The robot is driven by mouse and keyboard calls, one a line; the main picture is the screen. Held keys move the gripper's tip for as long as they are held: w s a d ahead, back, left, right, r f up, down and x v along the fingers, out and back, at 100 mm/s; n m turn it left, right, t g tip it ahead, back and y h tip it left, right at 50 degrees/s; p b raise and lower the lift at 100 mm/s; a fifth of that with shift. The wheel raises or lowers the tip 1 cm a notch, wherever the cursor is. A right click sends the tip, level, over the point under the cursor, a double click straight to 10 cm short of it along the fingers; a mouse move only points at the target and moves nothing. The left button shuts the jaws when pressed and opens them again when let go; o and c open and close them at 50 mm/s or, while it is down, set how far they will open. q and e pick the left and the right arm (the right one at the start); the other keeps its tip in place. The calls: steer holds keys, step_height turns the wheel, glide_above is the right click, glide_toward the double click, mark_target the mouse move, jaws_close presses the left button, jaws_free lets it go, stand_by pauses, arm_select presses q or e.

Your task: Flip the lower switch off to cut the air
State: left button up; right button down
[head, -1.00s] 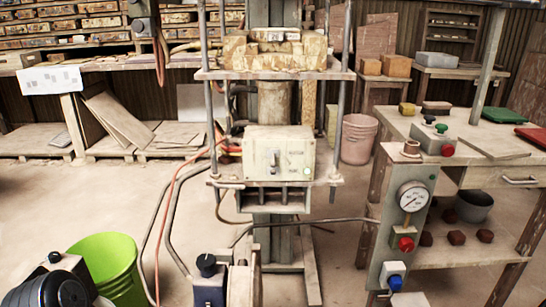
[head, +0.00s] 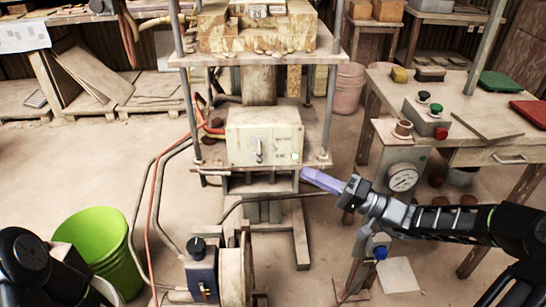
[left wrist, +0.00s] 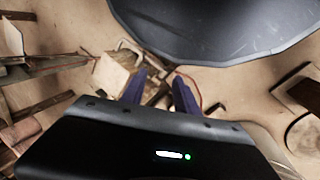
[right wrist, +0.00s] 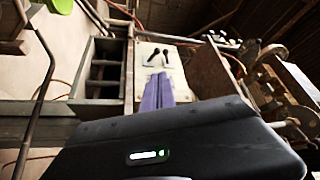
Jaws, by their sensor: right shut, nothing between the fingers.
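A cream control box (head: 240,137) sits on the press's lower shelf, with a small toggle switch (head: 259,151) on its front. A dark blue box (head: 201,272) stands lower, near the floor, with a black knob on top and a small lever (head: 206,291) on its face. Which way either lever points is too small to tell. My right gripper (head: 308,175) is shut and empty, its purple tips near the shelf's right corner. In the right wrist view its shut fingers (right wrist: 160,78) point toward a cream panel (right wrist: 160,62) with dark levers. My left gripper (left wrist: 160,78) is open and empty.
Orange and grey hoses (head: 153,215) run down left of the press. A green bucket (head: 100,240) stands at the lower left. A pressure gauge (head: 403,178) and a workbench (head: 380,84) stand to the right.

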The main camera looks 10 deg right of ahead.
steer(key=b+x, duration=0.1)
steer(key=x, duration=0.9)
stand_by(0.6)
steer(key=shift+f+n+y+b, duration=0.1)
steer(key=shift+n+y+b, duration=0.2)
steer(key=shift+b, duration=0.25)
steer(key=shift+s+f+b, duration=0.1)
steer(key=shift+b, duration=0.2)
steer(key=n+y+b, duration=0.1)
steer(key=n+b, duration=0.1)
steer(key=f+n+y+b, duration=0.1)
steer(key=n+b, duration=0.1)
steer(key=shift+s+a+f+b, duration=0.1)
steer(key=shift+f+b, duration=0.1)
steer(key=shift+b, duration=0.2)
steer(key=shift+f+n+g+b, duration=0.2)
steer(key=shift+n+g+b, duration=0.1)
steer(key=shift+n+b, duration=0.25)
steer(key=shift+f, duration=0.25)
stand_by(0.7)
